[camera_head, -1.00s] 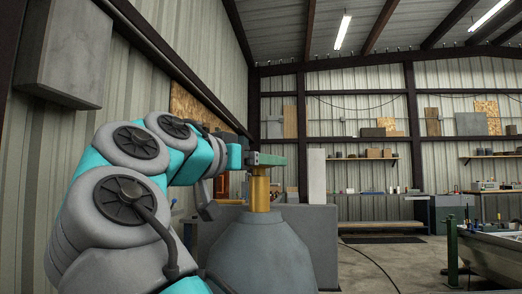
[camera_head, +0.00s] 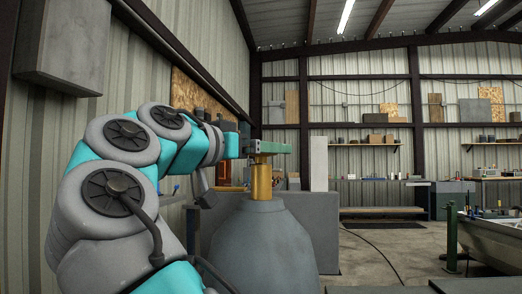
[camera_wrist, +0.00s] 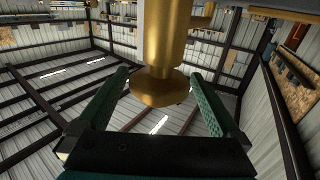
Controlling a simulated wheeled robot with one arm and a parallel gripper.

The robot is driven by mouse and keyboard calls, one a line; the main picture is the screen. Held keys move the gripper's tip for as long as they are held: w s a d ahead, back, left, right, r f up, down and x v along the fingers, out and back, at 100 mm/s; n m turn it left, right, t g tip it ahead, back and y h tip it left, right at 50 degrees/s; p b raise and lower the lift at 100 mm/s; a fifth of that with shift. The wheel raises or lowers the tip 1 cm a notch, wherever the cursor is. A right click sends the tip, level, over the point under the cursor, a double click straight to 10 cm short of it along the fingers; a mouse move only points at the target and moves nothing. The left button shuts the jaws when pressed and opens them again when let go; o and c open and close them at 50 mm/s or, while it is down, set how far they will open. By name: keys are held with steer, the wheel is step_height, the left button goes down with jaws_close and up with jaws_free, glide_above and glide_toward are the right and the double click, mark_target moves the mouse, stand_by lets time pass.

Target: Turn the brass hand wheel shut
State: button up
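The brass hand wheel (camera_wrist: 158,90) is a round disc on the end of a thick brass stem (camera_wrist: 165,35) in the wrist view. The same brass fitting (camera_head: 261,182) stands upright on top of a grey, bottle-shaped cylinder (camera_head: 262,240) in the head view. My gripper (camera_wrist: 162,98) is open, with one green finger on each side of the wheel. Gaps show between the wheel and both fingers. In the head view my gripper (camera_head: 272,147) is level with the top of the fitting, and its green finger hides the wheel there.
A grey block and a pale upright panel (camera_head: 318,163) stand behind the cylinder. A corrugated wall with a grey box (camera_head: 62,45) is close on the left. A boat hull (camera_head: 492,240) and a green post (camera_head: 452,238) are at the right. Floor between is open, with a cable (camera_head: 375,258).

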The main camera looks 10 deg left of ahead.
steer(key=v, duration=0.7)
steer(key=shift+s+a, duration=0.2)
steer(key=shift+s, duration=0.15)
